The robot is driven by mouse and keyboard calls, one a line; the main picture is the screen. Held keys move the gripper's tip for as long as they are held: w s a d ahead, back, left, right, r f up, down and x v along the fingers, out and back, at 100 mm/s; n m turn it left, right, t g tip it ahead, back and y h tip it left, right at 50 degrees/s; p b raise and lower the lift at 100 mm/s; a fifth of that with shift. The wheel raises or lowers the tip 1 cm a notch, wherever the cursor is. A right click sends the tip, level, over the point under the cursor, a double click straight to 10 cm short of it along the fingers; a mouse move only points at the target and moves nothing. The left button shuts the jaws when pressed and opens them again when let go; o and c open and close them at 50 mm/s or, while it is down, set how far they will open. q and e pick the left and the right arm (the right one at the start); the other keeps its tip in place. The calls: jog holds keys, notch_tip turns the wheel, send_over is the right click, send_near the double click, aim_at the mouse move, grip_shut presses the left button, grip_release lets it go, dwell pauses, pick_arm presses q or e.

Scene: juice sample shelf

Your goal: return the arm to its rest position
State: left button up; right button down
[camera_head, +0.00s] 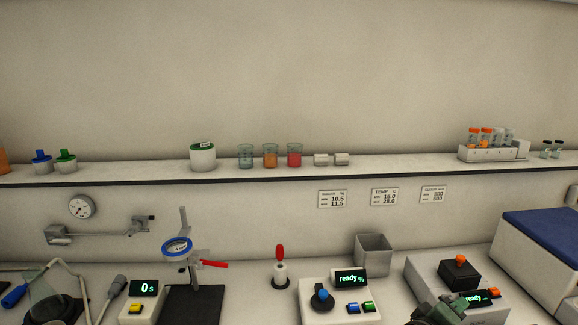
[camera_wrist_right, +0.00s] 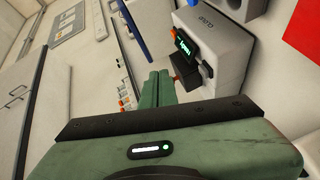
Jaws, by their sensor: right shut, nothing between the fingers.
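My right gripper (camera_head: 440,310) shows at the bottom right of the head view, in front of the grey device with an orange knob (camera_head: 459,270). In the right wrist view its two green fingers (camera_wrist_right: 157,88) are together, with nothing between them. The device with its lit display also shows beyond the fingers in the right wrist view (camera_wrist_right: 190,42). My left gripper is not in the head view.
A long shelf (camera_head: 380,164) carries beakers, a white jar (camera_head: 203,157) and a tube rack (camera_head: 490,152). Below stand a "ready %" device (camera_head: 340,300), a grey bin (camera_head: 373,254), a red-handled tool (camera_head: 280,265) and a blue-topped box (camera_head: 540,235) at the right.

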jog(key=s+a+f+m+g+y, duration=0.1)
jog(key=s+a+f+y, duration=0.15)
jog(key=s+f, duration=0.45)
jog(key=s+a+f+g+y, duration=0.1)
jog(key=s+a+f+y, duration=0.1)
jog(key=s+f+y, duration=0.35)
jog(key=s+a+f+g+y, duration=0.25)
jog(key=s+a, duration=0.35)
jog(key=s, duration=0.3)
jog(key=s+a+f+g+y, duration=0.1)
jog(key=s+a+f+y, duration=0.3)
jog(key=s, duration=0.4)
notch_tip(320, 180, down, 33)
jog(key=s+a+g+h+b, duration=0.1)
jog(key=s+g+b, duration=0.1)
jog(key=b, duration=0.4)
pick_arm(q)
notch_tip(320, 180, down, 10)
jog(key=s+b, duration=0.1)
jog(key=b, duration=0.3)
pick_arm(e)
jog(key=s+d+f, duration=0.3)
jog(key=s+f, duration=1.4)
jog(key=f, duration=0.2)
jog(key=shift+f+g, duration=0.2)
jog(key=shift+g, duration=0.15)
